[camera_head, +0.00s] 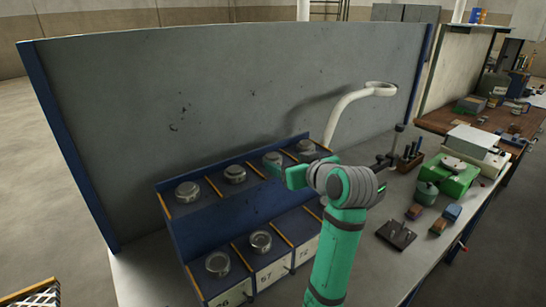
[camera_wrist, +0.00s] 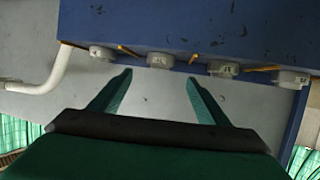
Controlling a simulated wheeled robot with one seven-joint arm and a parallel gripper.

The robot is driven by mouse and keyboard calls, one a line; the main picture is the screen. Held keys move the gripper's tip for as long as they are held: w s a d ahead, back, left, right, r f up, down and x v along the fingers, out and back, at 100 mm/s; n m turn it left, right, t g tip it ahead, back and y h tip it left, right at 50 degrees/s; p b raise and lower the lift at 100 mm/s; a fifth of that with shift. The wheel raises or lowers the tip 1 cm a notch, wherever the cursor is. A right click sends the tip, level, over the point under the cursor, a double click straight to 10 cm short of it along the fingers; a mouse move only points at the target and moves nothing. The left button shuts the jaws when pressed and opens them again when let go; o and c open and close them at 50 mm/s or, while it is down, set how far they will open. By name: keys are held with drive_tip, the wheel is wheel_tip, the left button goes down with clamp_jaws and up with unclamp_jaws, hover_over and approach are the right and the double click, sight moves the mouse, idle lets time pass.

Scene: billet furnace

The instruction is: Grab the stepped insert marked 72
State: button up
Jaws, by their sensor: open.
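A blue two-tier rack (camera_head: 225,215) holds round metal stepped inserts. The upper tier carries several, including one at the far left (camera_head: 187,191) and one at the far right (camera_head: 306,146). Two show on the lower tier, a left one (camera_head: 217,263) and a middle one (camera_head: 260,241). The lower right label (camera_head: 304,251) may read 72, but it is small; the place above it is hidden by my arm. My gripper (camera_head: 282,172) is open and empty by the upper tier. In the wrist view my gripper (camera_wrist: 157,78) points toward the upper row, apart from the inserts (camera_wrist: 160,60).
A grey panel (camera_head: 230,85) stands behind the rack. A white curved pipe (camera_head: 345,105) rises right of the rack. A black plate with pins (camera_head: 396,234), a green machine (camera_head: 448,177) and small blocks stand to the right on the bench.

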sight(276, 159)
drive_tip(key=x, duration=0.9)
drive_tip(key=shift+s+a+f, duration=0.1)
drive_tip(key=shift+f, duration=0.1)
drive_tip(key=shift+c, duration=0.4)
drive_tip(key=shift+d, duration=0.25)
drive_tip(key=c, duration=1.5)
drive_tip(key=shift+r, duration=0.15)
drive_tip(key=shift+c, duration=0.5)
